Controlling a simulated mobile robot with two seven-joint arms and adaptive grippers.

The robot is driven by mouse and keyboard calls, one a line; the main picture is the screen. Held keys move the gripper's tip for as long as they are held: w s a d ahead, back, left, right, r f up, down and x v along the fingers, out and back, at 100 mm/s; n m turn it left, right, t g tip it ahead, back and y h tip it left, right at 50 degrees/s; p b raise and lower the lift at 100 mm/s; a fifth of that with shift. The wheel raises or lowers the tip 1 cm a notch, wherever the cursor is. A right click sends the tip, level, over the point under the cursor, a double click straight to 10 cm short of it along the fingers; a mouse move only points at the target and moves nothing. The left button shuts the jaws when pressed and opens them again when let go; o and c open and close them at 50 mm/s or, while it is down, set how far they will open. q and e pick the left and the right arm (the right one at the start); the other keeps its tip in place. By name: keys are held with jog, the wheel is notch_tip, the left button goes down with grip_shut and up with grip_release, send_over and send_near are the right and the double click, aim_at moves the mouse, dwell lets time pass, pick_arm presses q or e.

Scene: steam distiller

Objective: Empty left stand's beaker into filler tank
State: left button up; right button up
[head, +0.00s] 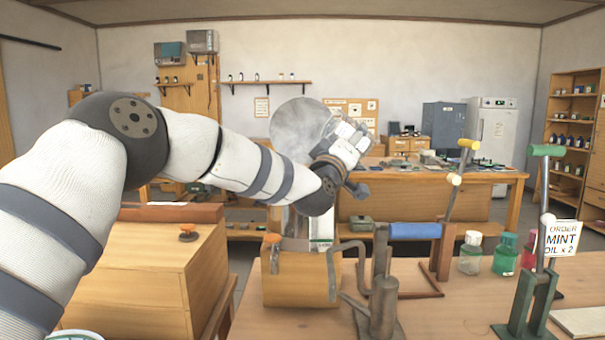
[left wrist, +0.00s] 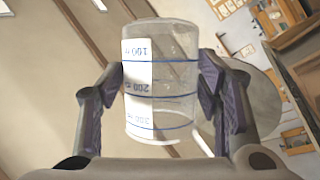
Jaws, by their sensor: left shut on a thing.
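My left gripper (head: 345,145) is raised in the middle of the head view. In the left wrist view it (left wrist: 160,80) is shut on a clear beaker (left wrist: 172,75) with blue graduation lines and a white label. The label's numbers read upside down in that view; I cannot tell whether liquid is inside. A large translucent round piece (head: 298,130) is just left of and behind the gripper; it also shows behind the beaker in the left wrist view (left wrist: 255,110). I cannot tell whether it belongs to the filler tank. My right gripper is not in view.
On the bench a wooden box (head: 300,290) with a metal column (head: 295,235) stands below the gripper. Small bottles (head: 505,254) and an order sign (head: 562,238) are farther right. A wooden chest (head: 145,270) is left.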

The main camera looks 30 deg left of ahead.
aim_at(362, 158)
pick_arm(q)
jog(key=m, duration=0.1)
jog(key=m+g, duration=0.1)
jog(key=m+p, duration=0.1)
jog(key=shift+s+d+r+g+h, duration=0.1)
jog(key=shift+s+r+g+h, duration=0.15)
jog(key=shift+g+h, duration=0.15)
jog(key=w+d+f+m+g, duration=0.1)
jog(key=w+f+m+g, duration=0.1)
jog(key=m+g, duration=0.1)
jog(key=shift+d+f+b, duration=0.25)
jog(key=shift+d+b, duration=0.1)
jog(key=shift+w+d+f+m+g+y+b, duration=0.15)
jog(key=shift+w+d+f+m+g+b, duration=0.05)
jog(key=shift+w+f+m+g+b, duration=0.2)
jog(key=shift+w+d+f+m+g+y+b, duration=0.15)
jog(key=shift+f+m+g+b, duration=0.15)
jog(key=shift+f+m+g, duration=0.15)
jog(key=shift+w+d+r+m+g+y, duration=0.1)
jog(key=shift+r+m+g+y, duration=0.1)
jog(key=shift+m+g+y, duration=0.15)
jog(key=shift+r, duration=0.3)
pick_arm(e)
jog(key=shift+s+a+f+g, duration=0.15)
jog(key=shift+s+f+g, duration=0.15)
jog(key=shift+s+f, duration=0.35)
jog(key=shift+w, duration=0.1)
